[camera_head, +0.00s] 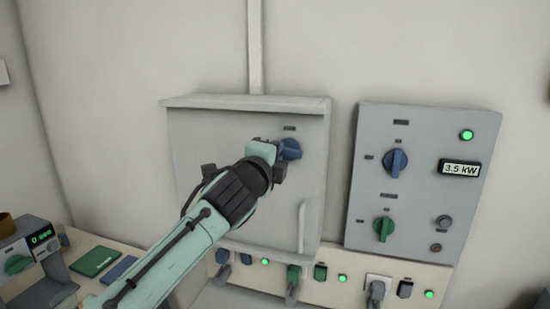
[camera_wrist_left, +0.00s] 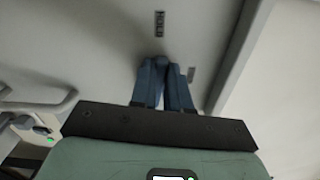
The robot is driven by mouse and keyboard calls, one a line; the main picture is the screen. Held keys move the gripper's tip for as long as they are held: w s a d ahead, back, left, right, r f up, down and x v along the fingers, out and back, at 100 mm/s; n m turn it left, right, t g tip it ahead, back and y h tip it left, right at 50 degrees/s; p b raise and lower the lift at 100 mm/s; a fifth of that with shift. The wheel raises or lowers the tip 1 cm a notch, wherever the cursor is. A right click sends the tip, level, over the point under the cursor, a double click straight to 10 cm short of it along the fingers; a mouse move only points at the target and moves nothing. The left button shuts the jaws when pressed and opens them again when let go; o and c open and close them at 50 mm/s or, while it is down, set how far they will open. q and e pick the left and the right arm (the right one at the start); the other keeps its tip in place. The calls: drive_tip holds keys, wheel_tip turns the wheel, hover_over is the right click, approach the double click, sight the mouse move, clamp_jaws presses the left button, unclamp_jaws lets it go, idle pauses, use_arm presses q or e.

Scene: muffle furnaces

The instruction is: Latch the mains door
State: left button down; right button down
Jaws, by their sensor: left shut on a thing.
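The mains door (camera_head: 222,137) is the grey front of a wall cabinet and looks closed against it. A blue latch knob (camera_head: 290,149) sits near its upper right edge, under a small dark label. My left gripper (camera_head: 276,160) reaches up to the door and is shut on the knob. In the left wrist view, the blue knob (camera_wrist_left: 160,61) shows at the gripper's tips, partly hidden, below a label. A pale vertical pull handle (camera_head: 301,226) is on the lower right of the door. My right gripper is in neither view.
A grey panel (camera_head: 420,205) with a blue knob, a green knob, a green lamp and a "3.5 kW" display is to the right. A socket strip (camera_head: 333,287) with plugs runs below. A bench (camera_head: 120,248) with a green and a blue pad is lower left.

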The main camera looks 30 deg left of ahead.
use_arm(q)
drive_tip(key=shift+f+n+b, duration=0.15)
drive_tip(key=shift+n+b, duration=0.15)
drive_tip(key=shift+n, duration=0.3)
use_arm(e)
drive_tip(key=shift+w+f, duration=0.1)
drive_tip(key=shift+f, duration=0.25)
use_arm(q)
drive_tip(key=shift+n, duration=0.3)
drive_tip(key=c, duration=1.1)
unclamp_jaws()
drive_tip(key=b+v, duration=0.3)
drive_tip(key=v, duration=1)
drive_tip(key=shift+s, duration=0.2)
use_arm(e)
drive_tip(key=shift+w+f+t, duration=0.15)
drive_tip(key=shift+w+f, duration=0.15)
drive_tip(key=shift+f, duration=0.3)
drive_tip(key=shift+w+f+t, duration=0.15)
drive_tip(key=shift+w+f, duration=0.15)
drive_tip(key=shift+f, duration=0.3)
